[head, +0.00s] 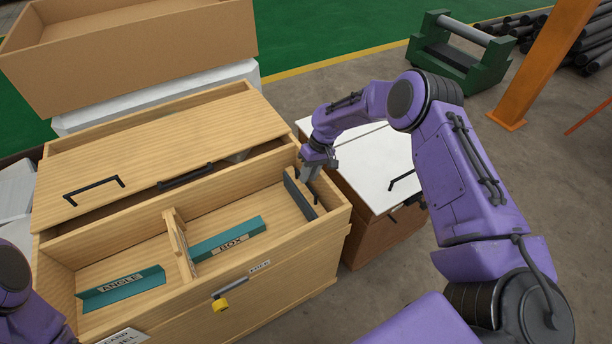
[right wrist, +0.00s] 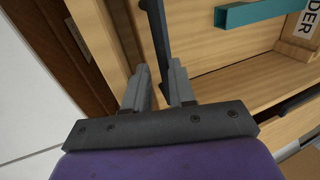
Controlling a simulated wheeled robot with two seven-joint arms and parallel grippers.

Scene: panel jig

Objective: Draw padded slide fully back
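A wooden jig box (head: 285,253) stands in front of me with its lid pushed back. A dark grey slide-like strip (head: 299,198) lies along the inside of its right end; I cannot tell for certain that it is the padded slide. My right gripper (head: 312,176) is just above the strip at the box's right wall. In the right wrist view its two fingers (right wrist: 160,80) stand apart, and a dark bar (right wrist: 155,30) runs toward the gap between them. I cannot tell whether they touch it. My left arm shows at the bottom left, its gripper out of view.
The box holds a teal ANGLE piece (head: 121,289) and a teal BOX piece (head: 228,239), with a wooden divider (head: 180,244) between. A white-topped cabinet (head: 375,165) stands close on the right. A large open carton (head: 130,45) is behind.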

